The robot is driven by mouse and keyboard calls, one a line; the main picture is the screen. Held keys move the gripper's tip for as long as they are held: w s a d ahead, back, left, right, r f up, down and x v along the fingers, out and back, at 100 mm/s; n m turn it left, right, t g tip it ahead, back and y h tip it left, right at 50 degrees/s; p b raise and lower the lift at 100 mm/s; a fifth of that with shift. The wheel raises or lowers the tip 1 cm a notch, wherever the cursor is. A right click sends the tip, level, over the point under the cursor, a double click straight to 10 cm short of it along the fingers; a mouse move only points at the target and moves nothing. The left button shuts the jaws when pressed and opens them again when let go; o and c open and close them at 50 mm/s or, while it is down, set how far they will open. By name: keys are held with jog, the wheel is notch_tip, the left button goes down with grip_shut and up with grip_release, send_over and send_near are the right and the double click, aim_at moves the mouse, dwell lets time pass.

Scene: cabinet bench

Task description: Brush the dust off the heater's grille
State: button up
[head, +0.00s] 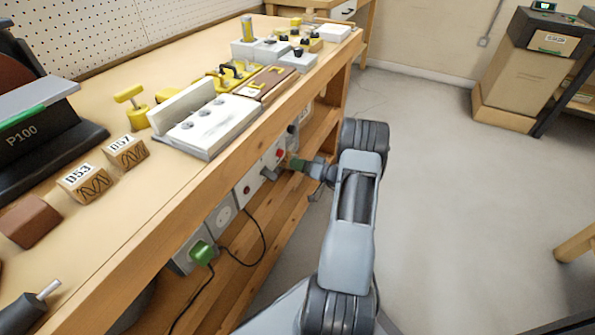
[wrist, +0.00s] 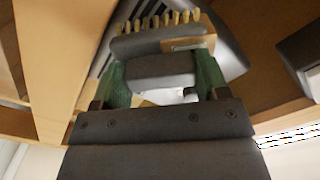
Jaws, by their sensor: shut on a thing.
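My gripper (wrist: 160,74) has green fingers, closed on a brush (wrist: 157,44) with a grey body, a wooden block at one side and a row of pale bristles pointing away from me. Behind the bristles in the wrist view is a pale housing with dark slats (wrist: 228,42), which looks like the heater's grille. The brush hides much of it, and I cannot tell whether the bristles touch it. I cannot make out dust. In the head view my gripper (head: 297,163) reaches under the bench's front edge, and the heater cannot be clearly made out.
The wooden bench (head: 165,215) overhangs the gripper. Sockets (head: 224,215), a green plug (head: 202,252) and a hanging black cable (head: 264,240) sit along its front. A white block with holes (head: 208,125) stands on top.

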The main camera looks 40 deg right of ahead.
aim_at(298, 157)
jog(key=shift+w+d+b, duration=0.25)
jog(key=shift+d+b, duration=0.05)
jog(key=shift+d, duration=0.25)
jog(key=shift+w+d+f+b, duration=0.15)
jog(key=shift+w+d+b, duration=0.5)
jog(key=shift+d+b, duration=0.5)
jog(key=shift+w+d+b, duration=1.9)
jog(key=shift+d+b, duration=0.4)
jog(key=shift+d, duration=0.95)
jog(key=shift+s+a+r, duration=0.1)
jog(key=shift+s+a, duration=0.65)
jog(key=shift+a, duration=0.65)
jog(key=shift+s+a+r, duration=0.1)
jog(key=shift+s+a, duration=0.6)
jog(key=shift+a, duration=0.7)
jog(key=shift+s+a, duration=0.75)
jog(key=shift+a, duration=0.65)
jog(key=shift+s+a, duration=0.6)
jog(key=shift+a, duration=0.3)
jog(key=shift+s+a, duration=0.6)
jog(key=shift+a, duration=0.3)
jog(key=shift+w+r, duration=0.15)
jog(key=shift+r, duration=0.05)
jog(key=shift+w+d, duration=0.5)
jog(key=shift+d, duration=0.2)
jog(key=shift+w+d, duration=0.45)
jog(key=shift+d, duration=0.2)
jog(key=w+d, duration=0.5)
jog(key=d, duration=0.4)
